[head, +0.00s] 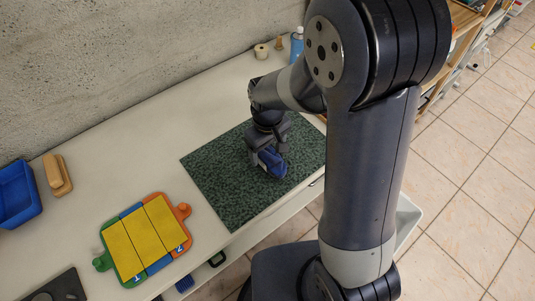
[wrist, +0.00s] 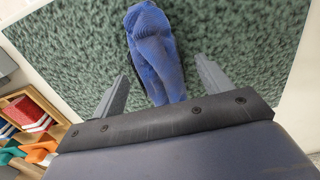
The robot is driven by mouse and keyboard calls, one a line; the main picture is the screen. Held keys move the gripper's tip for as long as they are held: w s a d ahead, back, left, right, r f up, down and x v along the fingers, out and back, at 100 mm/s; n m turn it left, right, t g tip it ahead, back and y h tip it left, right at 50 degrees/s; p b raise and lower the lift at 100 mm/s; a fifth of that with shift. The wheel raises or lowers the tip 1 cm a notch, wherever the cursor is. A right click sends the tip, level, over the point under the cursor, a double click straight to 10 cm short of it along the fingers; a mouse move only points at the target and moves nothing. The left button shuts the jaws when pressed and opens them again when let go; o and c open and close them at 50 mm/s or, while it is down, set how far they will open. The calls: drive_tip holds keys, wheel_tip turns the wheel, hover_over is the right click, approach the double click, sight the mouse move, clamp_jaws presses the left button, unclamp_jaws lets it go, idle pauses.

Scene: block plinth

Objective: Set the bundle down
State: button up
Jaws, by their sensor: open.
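The bundle is a blue cloth-like roll (head: 272,162). It lies on the dark green speckled mat (head: 225,190) on the bench. In the wrist view the bundle (wrist: 155,50) stretches away from my gripper, with its near end between the two fingers. My gripper (head: 267,152) is over the mat in the head view, pointing down at the bundle. In the wrist view my gripper (wrist: 163,75) is open, with a gap between each finger and the bundle. My gripper hides part of the bundle in the head view.
A board with yellow panels and coloured edges (head: 145,240) lies left of the mat. A blue bin (head: 17,193) and a wooden block (head: 57,174) are farther left. A blue bottle (head: 297,42) and small spools (head: 261,51) stand at the back. The bench between board and mat is clear.

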drive_tip(key=shift+f, duration=1.45)
drive_tip(key=shift+c, duration=0.4)
drive_tip(key=c, duration=1.1)
drive_tip(key=shift+r, duration=0.1)
